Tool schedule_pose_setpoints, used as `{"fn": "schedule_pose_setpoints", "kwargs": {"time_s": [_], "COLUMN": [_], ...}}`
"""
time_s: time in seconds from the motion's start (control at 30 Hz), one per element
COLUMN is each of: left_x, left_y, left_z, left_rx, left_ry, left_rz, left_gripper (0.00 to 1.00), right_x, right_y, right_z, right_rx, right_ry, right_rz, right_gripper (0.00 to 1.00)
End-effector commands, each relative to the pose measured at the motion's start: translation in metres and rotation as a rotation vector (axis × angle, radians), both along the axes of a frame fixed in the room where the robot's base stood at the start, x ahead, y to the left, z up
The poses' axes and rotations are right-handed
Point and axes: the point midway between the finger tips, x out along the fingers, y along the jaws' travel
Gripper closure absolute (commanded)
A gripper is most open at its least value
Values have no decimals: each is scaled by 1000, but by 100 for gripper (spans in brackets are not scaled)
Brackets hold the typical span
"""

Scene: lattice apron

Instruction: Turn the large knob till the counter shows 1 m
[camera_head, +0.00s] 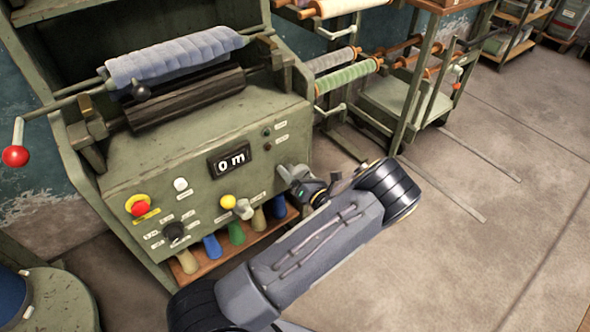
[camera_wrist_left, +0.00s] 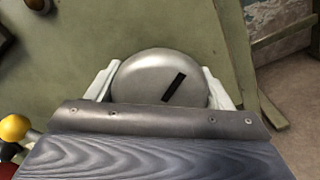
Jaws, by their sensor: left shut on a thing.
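The large knob (camera_wrist_left: 142,73) is a round grey metal dial with a black pointer mark, slanting up to the right in the left wrist view. My left gripper (camera_head: 291,173) is shut on it, with one pale finger on each side. In the head view the knob is mostly hidden by the gripper at the right side of the green panel. The counter (camera_head: 230,160) on the panel reads "0 m". My right gripper is not in view.
A red emergency button (camera_head: 138,208), a yellow knob (camera_head: 228,202), a small grey knob (camera_head: 244,209) and a black dial (camera_head: 174,231) are on the panel. A blue-grey fabric roll (camera_head: 175,57) lies above. Racks with rolls stand at the right; open floor lies before them.

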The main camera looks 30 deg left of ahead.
Motion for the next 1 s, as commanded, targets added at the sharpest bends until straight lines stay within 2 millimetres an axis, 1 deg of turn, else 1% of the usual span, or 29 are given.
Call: {"fn": "schedule_pose_setpoints", "kwargs": {"time_s": [0.23, 0.67, 0.7, 0.83, 1.0], "left_x": [0, 0, 0, 0, 0], "left_y": [0, 0, 0, 0, 0], "left_z": [-1, -1, -1, -1, 0], "left_rx": [19, 21, 21, 22, 22], "left_ry": [52, 58, 58, 57, 57], "left_rz": [0, -1, -1, 0, 0], "left_gripper": [49, 49, 22, 5, 4], "right_x": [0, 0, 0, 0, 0], "right_y": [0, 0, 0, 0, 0], "right_z": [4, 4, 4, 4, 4], "right_rx": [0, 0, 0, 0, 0], "right_ry": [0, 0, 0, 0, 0], "right_rz": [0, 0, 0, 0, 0], "right_gripper": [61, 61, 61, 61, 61]}}
